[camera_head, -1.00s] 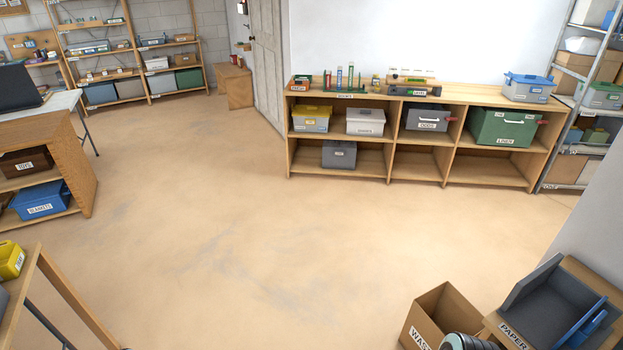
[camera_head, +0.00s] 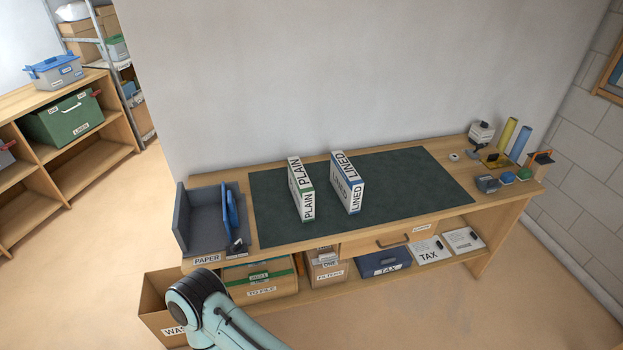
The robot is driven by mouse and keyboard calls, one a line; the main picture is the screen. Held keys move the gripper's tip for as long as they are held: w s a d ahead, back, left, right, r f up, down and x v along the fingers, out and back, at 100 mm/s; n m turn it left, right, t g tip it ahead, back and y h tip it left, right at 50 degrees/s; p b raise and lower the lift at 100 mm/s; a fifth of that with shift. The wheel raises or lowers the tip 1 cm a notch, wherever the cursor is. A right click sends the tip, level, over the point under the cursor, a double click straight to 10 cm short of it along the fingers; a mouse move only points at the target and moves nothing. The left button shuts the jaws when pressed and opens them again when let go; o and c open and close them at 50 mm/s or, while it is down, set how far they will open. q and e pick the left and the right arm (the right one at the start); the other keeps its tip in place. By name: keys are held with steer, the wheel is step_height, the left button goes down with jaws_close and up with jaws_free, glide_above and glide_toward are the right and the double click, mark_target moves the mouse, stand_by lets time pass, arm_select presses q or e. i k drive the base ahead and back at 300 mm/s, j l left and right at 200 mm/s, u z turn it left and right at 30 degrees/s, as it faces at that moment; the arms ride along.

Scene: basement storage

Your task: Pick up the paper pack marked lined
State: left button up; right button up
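The paper pack marked lined (camera_head: 348,183) is a white block with a blue edge stripe and the word LINED on its faces. It stands upright on the dark green mat (camera_head: 420,185) on the wooden desk. To its left, apart from it, stands a similar pack marked plain (camera_head: 301,190) with a green stripe. Part of one of my arms shows at the bottom, in front of the desk's left side. Neither gripper is in view.
A grey tray (camera_head: 203,220) with a blue divider stands at the desk's left end, above a PAPER label. A cardboard box (camera_head: 160,300) sits on the floor below. Yellow and blue rolls and small stationery stand at the right end. Floor is clear at front right.

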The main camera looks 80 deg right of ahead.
mark_target(345, 181)
steer(key=z, duration=2.95)
steer(key=i+l+u, duration=0.15)
steer(key=u, duration=0.2)
steer(key=i+l+u, duration=0.1)
steer(key=l+u, duration=0.45)
steer(key=u, duration=0.2)
steer(key=i+l+u, duration=0.1)
steer(key=l, duration=0.45)
steer(key=l+u, duration=0.1)
steer(key=l, duration=0.45)
steer(key=i, duration=0.05)
